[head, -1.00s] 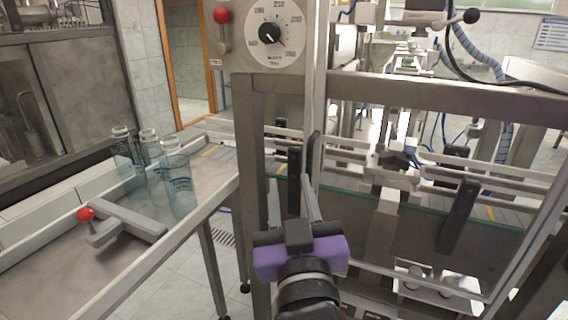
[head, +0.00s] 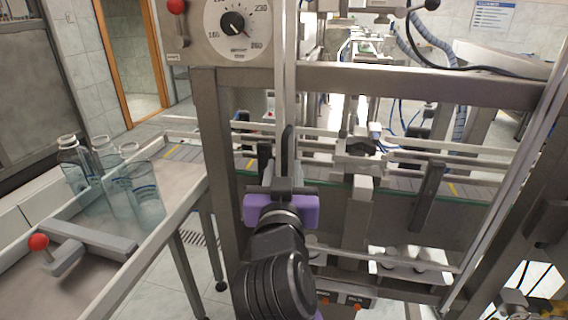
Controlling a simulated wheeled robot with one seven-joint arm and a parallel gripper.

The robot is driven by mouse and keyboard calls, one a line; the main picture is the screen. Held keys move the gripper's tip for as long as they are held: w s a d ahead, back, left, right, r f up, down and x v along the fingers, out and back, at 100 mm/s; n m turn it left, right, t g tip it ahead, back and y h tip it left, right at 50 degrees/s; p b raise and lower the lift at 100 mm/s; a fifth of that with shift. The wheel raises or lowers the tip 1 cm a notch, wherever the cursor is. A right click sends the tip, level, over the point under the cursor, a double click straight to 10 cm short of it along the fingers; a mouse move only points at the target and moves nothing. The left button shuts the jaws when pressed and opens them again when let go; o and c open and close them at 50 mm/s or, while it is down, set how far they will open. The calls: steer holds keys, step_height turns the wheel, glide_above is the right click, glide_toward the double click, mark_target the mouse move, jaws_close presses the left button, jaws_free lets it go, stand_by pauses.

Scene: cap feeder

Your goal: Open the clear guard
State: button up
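The clear guard (head: 400,215) is a see-through panel in a pale metal frame on the front of the machine. Its left frame bar (head: 290,60) stands upright near the grey post, and its right edge (head: 520,170) slants at the right. It looks closed. A dark upright handle (head: 288,147) is on the left bar. My gripper (head: 285,178), with a purple body, is at the handle's lower end. Its fingers are small and partly hidden, so I cannot tell whether they grip the handle.
A metal table (head: 185,205) at the left holds several clear bottles (head: 140,195) and a grey lever with a red knob (head: 39,242). A dial (head: 232,25) is above the post (head: 215,160). A thick crossbar (head: 420,82) spans above the conveyor.

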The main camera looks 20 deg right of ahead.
steer(key=shift+x, duration=0.85)
jaws_close()
stand_by(0.8)
